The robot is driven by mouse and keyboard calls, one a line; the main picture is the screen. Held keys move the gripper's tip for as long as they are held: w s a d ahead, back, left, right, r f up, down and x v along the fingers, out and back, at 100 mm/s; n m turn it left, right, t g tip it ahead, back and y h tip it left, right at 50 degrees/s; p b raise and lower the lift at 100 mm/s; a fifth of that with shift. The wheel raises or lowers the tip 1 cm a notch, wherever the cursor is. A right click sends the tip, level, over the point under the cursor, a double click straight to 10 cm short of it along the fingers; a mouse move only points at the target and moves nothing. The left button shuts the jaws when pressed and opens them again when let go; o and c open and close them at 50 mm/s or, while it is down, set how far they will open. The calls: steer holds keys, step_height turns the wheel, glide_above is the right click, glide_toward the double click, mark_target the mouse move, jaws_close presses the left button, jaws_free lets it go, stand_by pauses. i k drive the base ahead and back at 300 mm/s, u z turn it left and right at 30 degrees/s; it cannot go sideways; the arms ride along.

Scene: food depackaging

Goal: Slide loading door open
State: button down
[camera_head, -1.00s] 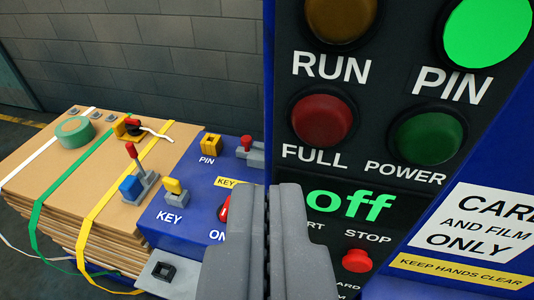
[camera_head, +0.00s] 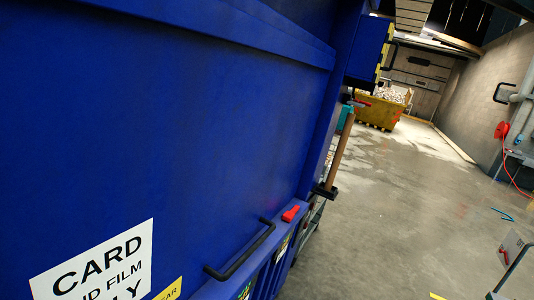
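A large blue machine (camera_head: 190,100) fills the left of the view, with a tall flat blue panel. A black bar handle (camera_head: 240,252) runs along the top of a lower blue section. A small red piece (camera_head: 291,213) sits just beyond the handle. I cannot tell from this angle which panel is the loading door, or whether it is open. A white sign (camera_head: 98,265) on the machine reads CARD AND FILM, partly cut off. My gripper is not in view.
Bare grey concrete floor (camera_head: 390,215) is open on the right. A yellow skip (camera_head: 381,110) full of pale material stands far back. The right wall carries pipes, a red reel (camera_head: 502,130) and a red hose. A grey object (camera_head: 511,247) stands at lower right.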

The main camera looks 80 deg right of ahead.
mark_target(145, 145)
steer(key=z, duration=1.65)
steer(key=k, duration=1.3)
steer(key=z, duration=0.45)
steer(key=i, duration=2.1)
steer(key=u, duration=0.6)
